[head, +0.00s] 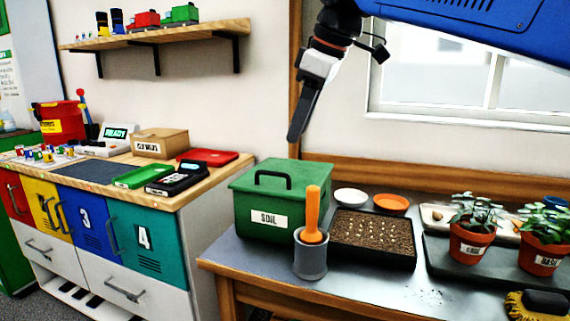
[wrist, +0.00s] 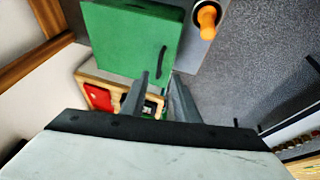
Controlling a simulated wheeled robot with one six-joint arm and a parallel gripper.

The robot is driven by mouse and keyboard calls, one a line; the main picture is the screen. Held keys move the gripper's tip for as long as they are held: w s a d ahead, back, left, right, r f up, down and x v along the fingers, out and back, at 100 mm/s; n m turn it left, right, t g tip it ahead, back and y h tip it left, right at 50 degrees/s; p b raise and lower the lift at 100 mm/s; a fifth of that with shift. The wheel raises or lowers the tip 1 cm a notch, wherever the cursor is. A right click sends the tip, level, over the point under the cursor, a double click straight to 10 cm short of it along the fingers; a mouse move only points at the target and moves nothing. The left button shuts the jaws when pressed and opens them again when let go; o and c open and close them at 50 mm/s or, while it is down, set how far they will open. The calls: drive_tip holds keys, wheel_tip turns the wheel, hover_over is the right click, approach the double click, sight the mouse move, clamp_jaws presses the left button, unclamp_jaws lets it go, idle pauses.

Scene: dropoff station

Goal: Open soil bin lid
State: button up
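The green soil bin (head: 262,218) stands at the left end of the grey table, with a white SOIL label on its front. Its green lid (head: 300,172) lies closed on top and carries a black arched handle (head: 273,175). My gripper (head: 293,138) hangs above the bin, pointing down, a little right of the handle and clear of it. In the wrist view the lid (wrist: 120,38) fills the upper left, and its handle (wrist: 162,60) shows just beyond the fingertips. The two fingers (wrist: 158,76) are apart with nothing between them.
An orange-handled tool stands in a grey cup (head: 310,258) in front of the bin. A seed tray (head: 375,260), small bowls (head: 350,197) and potted plants (head: 470,245) are to the right. A wooden-topped cabinet (head: 215,190) stands left. A window is behind.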

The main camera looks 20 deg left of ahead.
hover_over(285, 189)
wheel_tip(285, 189, down, 10)
drive_tip(key=shift+a+r, duration=0.1)
drive_tip(key=shift+r, duration=0.15)
clamp_jaws()
